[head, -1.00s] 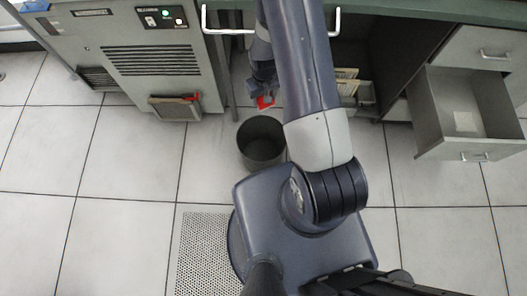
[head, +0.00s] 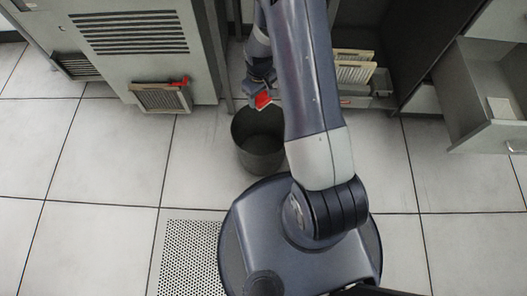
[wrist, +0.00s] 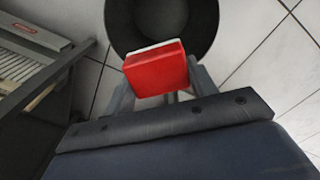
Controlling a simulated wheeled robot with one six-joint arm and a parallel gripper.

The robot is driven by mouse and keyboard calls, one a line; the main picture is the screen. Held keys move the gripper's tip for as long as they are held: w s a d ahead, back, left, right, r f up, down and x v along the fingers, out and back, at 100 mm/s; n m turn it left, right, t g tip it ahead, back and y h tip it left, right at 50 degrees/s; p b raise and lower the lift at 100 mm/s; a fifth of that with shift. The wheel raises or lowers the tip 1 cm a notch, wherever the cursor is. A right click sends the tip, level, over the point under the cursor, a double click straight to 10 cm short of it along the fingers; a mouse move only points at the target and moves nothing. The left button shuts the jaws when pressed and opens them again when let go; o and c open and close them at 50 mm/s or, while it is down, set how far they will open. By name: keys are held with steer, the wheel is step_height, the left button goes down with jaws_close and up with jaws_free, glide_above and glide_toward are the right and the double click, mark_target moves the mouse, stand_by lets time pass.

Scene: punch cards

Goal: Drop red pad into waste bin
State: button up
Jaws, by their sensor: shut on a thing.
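The red pad (head: 262,100) is held in my gripper (head: 262,92), near the far rim of the waste bin in the head view. In the wrist view the red pad (wrist: 156,70) sits between the two fingers of my gripper (wrist: 160,82), with a pale edge along its far side. The waste bin (head: 259,152) is a dark, round, open bin standing on the floor. In the wrist view the waste bin (wrist: 205,20) lies just beyond the pad, and the pad overlaps its near rim in the picture. Part of the bin's mouth is hidden by the pad.
An open drawer (head: 480,105) juts out at the right. Card trays (head: 355,70) sit under the counter. The tiled floor left of the bin is clear.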

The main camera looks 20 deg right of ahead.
steer(key=shift+n, duration=0.5)
steer(key=f+b, duration=0.3)
steer(key=w+f+b, duration=0.1)
steer(key=f+b, duration=0.1)
steer(key=shift+f, duration=0.15)
step_height(320, 180, down, 6)
steer(key=b, duration=0.4)
steer(key=o, duration=1.1)
steer(key=shift+s, duration=0.1)
step_height(320, 180, up, 11)
steer(key=p, duration=0.4)
